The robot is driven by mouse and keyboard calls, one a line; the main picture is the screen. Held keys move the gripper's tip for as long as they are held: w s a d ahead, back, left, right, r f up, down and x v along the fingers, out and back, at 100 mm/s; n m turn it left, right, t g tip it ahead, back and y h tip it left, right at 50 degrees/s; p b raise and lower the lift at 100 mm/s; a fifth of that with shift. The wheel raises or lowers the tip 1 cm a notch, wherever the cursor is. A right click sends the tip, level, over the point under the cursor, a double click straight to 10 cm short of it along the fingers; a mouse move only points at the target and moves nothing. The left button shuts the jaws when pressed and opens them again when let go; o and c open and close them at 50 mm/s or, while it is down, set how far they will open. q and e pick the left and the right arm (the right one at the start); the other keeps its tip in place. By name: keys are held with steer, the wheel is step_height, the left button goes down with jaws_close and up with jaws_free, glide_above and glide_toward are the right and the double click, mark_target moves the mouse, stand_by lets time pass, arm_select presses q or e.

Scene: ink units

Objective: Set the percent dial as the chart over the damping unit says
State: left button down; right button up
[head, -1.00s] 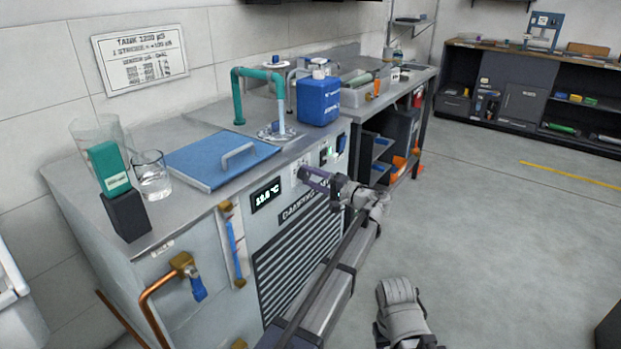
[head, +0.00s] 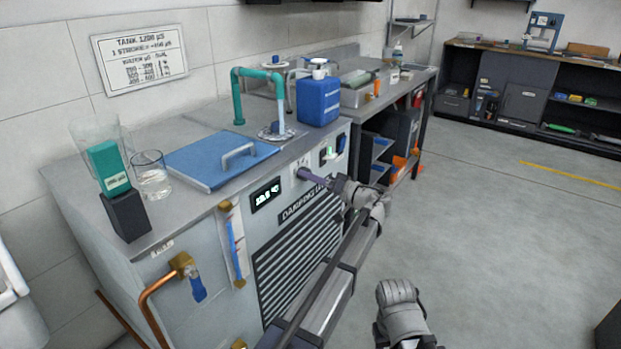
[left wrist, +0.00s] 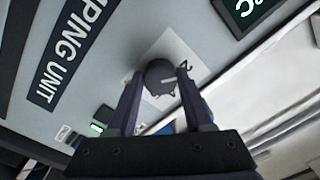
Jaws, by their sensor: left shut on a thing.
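The damping unit (head: 190,262) is a grey cabinet with a steel top, a vent grille and a small lit display (head: 265,194). The chart (head: 140,58) hangs on the wall above it; its small lines are blurred. The dial (left wrist: 160,76) is a dark round knob on a pale plate in the left wrist view. My left gripper (head: 304,174) is at the front panel; in the left wrist view its fingers (left wrist: 157,90) are shut on the dial, one on each side. The dial's scale is too small to read. My right gripper (head: 398,293) hangs low over the floor, away from the unit.
A blue lid (head: 215,162), a glass beaker (head: 151,178), a green bottle (head: 109,168) and a blue canister (head: 318,100) stand on the unit's top. A copper pipe with a blue valve (head: 197,288) juts from its side. The floor at right is clear.

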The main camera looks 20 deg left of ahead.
arm_select(q)
steer(key=shift+s+f+n, duration=0.1)
steer(key=shift+n, duration=0.2)
stand_by(0.4)
steer(key=shift+c, duration=1.4)
jaws_free()
steer(key=shift+d, duration=0.15)
arm_select(e)
steer(key=shift+d, duration=0.1)
